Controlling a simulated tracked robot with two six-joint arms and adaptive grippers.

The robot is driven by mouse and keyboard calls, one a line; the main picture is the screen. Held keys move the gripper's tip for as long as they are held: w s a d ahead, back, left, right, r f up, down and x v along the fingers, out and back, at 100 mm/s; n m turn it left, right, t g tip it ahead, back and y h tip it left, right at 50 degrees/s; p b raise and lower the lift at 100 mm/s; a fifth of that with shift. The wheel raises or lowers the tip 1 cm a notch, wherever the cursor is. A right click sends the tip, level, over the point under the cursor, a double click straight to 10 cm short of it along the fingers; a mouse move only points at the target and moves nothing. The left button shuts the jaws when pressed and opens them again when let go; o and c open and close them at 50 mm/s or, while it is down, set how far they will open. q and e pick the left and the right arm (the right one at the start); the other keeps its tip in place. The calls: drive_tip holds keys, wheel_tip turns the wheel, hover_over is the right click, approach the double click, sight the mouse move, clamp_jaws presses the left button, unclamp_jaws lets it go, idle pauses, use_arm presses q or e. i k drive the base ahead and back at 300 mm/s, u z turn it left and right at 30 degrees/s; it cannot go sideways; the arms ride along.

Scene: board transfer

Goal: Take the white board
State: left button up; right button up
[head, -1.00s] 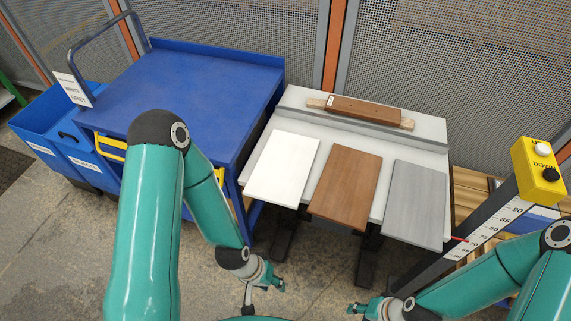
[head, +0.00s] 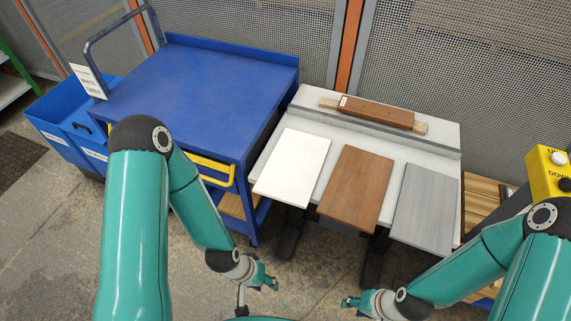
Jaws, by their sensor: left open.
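The white board (head: 292,167) lies flat at the left on a light grey table (head: 447,138), its near edge sticking out past the table's front. A brown board (head: 356,188) lies to its right, and a grey board (head: 425,208) lies further right. My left gripper (head: 273,284) is open and empty, below the white board in the picture and apart from it. My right gripper (head: 348,302) is low in the picture, below the brown board, touching no board; its jaws are too small to read.
A blue cart (head: 200,90) with a yellow handle (head: 215,174) stands left of the table. Blue bins (head: 58,105) stand further left. A brown block (head: 375,111) lies at the table's back. A yellow button box (head: 548,172) is at the right edge.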

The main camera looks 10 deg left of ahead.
sight(291, 173)
drive_tip(key=z, duration=0.25)
drive_tip(key=k, duration=0.45)
drive_tip(key=z, duration=0.45)
